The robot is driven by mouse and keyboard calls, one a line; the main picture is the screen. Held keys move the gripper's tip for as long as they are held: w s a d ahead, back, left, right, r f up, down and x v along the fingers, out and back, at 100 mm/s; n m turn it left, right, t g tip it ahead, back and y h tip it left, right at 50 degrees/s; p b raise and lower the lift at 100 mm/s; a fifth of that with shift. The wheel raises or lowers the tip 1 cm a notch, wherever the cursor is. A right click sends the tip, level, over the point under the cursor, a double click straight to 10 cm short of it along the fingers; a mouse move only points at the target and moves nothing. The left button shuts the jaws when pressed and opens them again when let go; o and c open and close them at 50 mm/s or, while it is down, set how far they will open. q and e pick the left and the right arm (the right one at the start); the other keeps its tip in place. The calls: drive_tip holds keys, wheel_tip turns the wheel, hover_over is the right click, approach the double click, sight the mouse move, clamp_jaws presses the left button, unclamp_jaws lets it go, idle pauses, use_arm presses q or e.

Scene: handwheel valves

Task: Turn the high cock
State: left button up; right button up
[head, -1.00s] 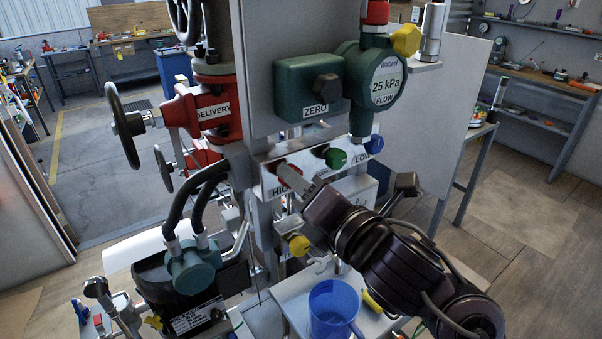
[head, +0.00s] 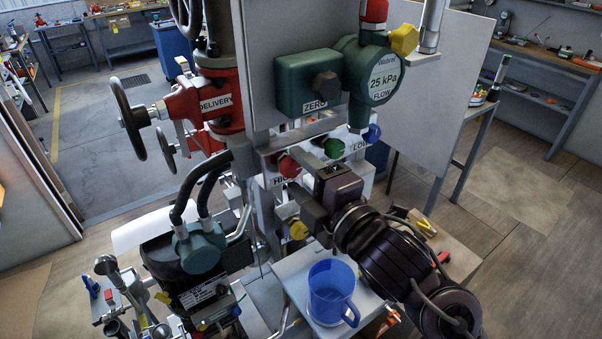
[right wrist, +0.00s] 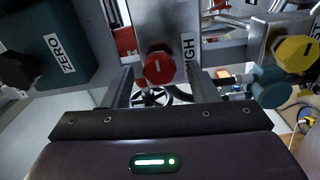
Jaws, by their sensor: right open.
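The high cock is a red knob (head: 289,166) on the pale manifold plate, beside the HIGH label. In the right wrist view the red knob (right wrist: 158,68) shows near the middle, between my two fingers and beyond them. My right gripper (head: 303,173) is open just in front of the knob, to its right in the head view. I cannot tell whether either finger touches the knob. My left gripper is not in view.
A green knob (head: 333,148) and a blue knob (head: 372,132) sit right of the red one. A yellow knob (head: 298,230) is below. The green ZERO block (head: 307,82) and 25 kPa gauge (head: 384,76) are above. A blue jug (head: 331,291) stands on the bench.

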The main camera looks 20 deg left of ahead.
drive_tip(key=shift+v, duration=3)
